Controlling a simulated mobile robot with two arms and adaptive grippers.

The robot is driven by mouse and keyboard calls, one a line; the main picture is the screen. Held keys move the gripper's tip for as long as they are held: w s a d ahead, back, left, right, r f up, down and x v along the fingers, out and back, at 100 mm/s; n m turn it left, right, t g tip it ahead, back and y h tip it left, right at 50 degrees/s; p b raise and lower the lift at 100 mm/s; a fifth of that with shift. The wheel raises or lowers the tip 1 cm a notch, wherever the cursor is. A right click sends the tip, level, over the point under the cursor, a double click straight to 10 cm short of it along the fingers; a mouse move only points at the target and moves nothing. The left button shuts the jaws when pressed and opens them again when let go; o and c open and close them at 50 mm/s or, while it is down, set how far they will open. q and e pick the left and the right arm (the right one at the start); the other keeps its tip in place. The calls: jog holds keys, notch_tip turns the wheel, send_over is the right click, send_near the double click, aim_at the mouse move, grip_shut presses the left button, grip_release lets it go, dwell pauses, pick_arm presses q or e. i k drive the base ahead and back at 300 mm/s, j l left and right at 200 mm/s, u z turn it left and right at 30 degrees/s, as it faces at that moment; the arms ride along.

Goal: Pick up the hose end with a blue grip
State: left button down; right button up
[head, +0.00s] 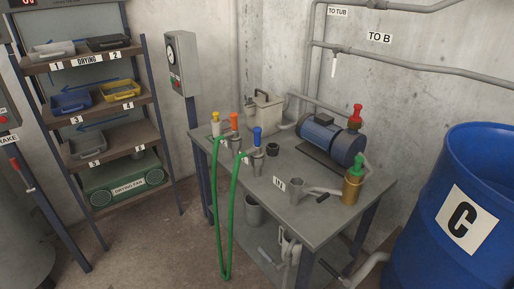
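The hose end with a blue grip (257,136) stands upright in a grey holder (257,162) at the left part of the grey work table, nearest of three coloured ends. An orange-gripped end (234,121) and a yellow-gripped end (215,119) stand upright behind it to the left. A green hose (219,215) hangs in a long loop off the table's left edge, its upper parts close to these ends. I cannot tell exactly which ends it joins. Neither of my grippers is in view.
A blue drum marked C (428,215) stands right. Shelves (95,65) stand left. Floor is free left of the table.

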aim_at(256, 152)
jog(key=i+j+z, duration=0.15)
jog(key=z, duration=0.3)
jog(key=j+z, duration=0.3)
jog(key=z, duration=0.15)
jog(key=i+j+z, duration=0.1)
jog(key=j+z, duration=0.35)
jog(key=l, duration=0.15)
